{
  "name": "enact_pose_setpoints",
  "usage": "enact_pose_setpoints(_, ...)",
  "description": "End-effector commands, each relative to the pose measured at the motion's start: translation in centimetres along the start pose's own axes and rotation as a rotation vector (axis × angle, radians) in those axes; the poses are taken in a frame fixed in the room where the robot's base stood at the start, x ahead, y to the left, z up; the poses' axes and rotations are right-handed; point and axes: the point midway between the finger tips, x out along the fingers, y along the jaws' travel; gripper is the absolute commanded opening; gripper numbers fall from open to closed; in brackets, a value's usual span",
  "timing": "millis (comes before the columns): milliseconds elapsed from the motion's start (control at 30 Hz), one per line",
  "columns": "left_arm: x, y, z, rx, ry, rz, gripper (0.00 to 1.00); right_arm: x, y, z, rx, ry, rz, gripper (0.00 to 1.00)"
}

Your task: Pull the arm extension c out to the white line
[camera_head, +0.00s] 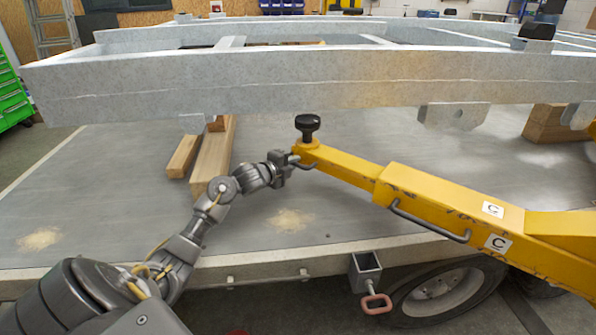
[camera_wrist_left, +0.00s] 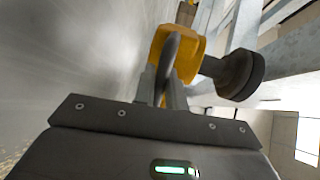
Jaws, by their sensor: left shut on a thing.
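I cannot make out a white line. My right gripper is not in view.
A grey metal frame (camera_head: 300,82) spans the view above the arm. The grey bed (camera_head: 110,190) below carries wooden blocks (camera_head: 213,155). A longer grey handle (camera_head: 430,222) sits on the wide arm's side.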

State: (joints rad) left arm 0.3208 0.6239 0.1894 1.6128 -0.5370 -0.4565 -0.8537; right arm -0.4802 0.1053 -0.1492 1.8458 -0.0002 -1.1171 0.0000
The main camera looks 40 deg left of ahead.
Motion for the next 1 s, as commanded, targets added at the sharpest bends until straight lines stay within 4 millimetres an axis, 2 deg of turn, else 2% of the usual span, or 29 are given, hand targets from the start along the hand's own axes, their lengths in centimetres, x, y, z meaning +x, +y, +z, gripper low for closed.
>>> enact_pose_setpoints(33,0.0,-0.1,1.3,0.002,-0.006,-0.002,0.00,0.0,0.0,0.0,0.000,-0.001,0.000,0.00)
enact_pose_setpoints(100,0.0,-0.1,2.4,0.001,-0.005,-0.002,0.00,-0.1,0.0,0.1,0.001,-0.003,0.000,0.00)
enact_pose_setpoints(300,-0.1,-0.1,4.3,0.000,-0.004,-0.003,0.00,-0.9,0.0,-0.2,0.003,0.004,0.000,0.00)
enact_pose_setpoints(700,0.0,-0.1,4.6,-0.001,-0.001,-0.003,0.00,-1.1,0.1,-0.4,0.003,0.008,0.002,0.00)
enact_pose_setpoints(733,0.0,-0.1,4.6,-0.001,-0.001,-0.003,0.14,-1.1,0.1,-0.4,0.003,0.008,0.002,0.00)
enact_pose_setpoints(833,0.0,-0.1,4.5,0.000,0.000,-0.003,0.27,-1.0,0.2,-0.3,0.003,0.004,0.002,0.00)
enact_pose_setpoints(867,0.0,-0.1,4.5,0.000,0.000,-0.003,0.30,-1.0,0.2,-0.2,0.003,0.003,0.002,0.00)
enact_pose_setpoints(1000,0.0,0.0,4.4,0.000,0.002,-0.002,0.30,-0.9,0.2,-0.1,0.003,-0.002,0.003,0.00)
